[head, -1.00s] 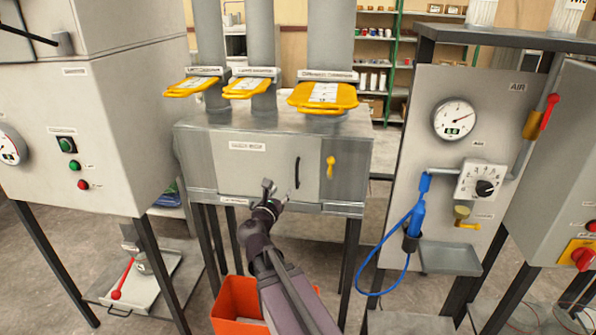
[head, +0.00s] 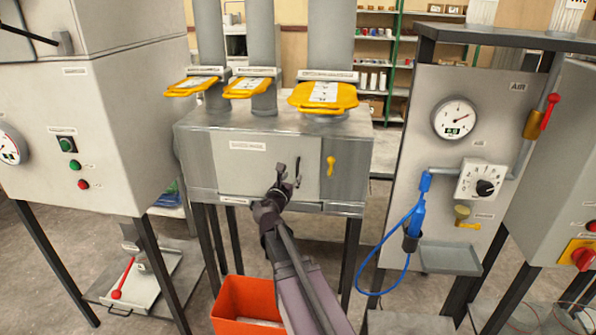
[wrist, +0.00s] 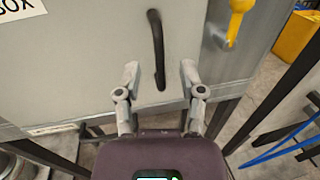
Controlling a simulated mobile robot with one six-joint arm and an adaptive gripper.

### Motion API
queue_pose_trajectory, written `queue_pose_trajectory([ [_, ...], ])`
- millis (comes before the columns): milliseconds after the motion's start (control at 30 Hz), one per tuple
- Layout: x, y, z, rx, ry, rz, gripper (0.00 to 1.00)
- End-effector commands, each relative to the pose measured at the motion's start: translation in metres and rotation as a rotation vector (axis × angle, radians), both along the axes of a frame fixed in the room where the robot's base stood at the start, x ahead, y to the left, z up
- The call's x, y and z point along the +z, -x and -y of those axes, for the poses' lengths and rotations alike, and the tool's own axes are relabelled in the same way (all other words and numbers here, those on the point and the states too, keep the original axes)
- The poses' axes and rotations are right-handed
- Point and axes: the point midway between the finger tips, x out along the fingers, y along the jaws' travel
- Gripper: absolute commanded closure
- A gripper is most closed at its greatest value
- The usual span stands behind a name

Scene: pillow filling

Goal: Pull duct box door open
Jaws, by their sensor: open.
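The duct box door (head: 250,165) is a grey panel on the front of the metal box and looks closed. Its dark vertical handle (head: 298,172) sits near the door's right side, partly hidden behind my gripper in the head view. In the wrist view the handle (wrist: 156,50) stands ahead of and between my fingers. My gripper (head: 288,178) is open and empty, with its two fingertips (wrist: 160,75) apart near the handle's lower end. I cannot tell whether a finger touches the handle or door. A yellow latch (head: 330,166) is right of the door; it also shows in the wrist view (wrist: 236,20).
Yellow slide gates (head: 323,96) cross the ducts above the box. An orange bin (head: 245,303) stands on the floor below. A grey cabinet (head: 90,120) is at left, and an air panel (head: 465,140) with a blue hose is at right.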

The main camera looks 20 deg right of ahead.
Motion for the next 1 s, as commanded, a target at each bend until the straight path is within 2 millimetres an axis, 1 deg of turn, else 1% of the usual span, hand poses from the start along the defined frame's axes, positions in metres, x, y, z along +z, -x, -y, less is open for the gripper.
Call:
queue_pose_trajectory([
  [33,0.000,-0.009,0.007,-0.002,0.000,0.000,0.49],
  [100,0.000,-0.016,0.014,-0.001,0.000,0.000,0.49],
  [333,0.000,-0.033,0.032,0.000,0.000,0.000,0.49],
  [533,0.000,-0.038,0.038,0.000,0.000,0.000,0.49],
  [833,0.000,-0.038,0.039,0.000,0.000,0.000,0.49],
  [867,0.000,-0.038,0.039,0.000,0.000,0.000,0.55],
  [900,0.000,-0.038,0.039,0.000,0.000,0.000,0.67],
  [967,0.000,-0.038,0.039,0.000,0.000,0.000,0.84],
  [1000,0.000,-0.038,0.038,0.000,0.000,0.000,0.96],
])
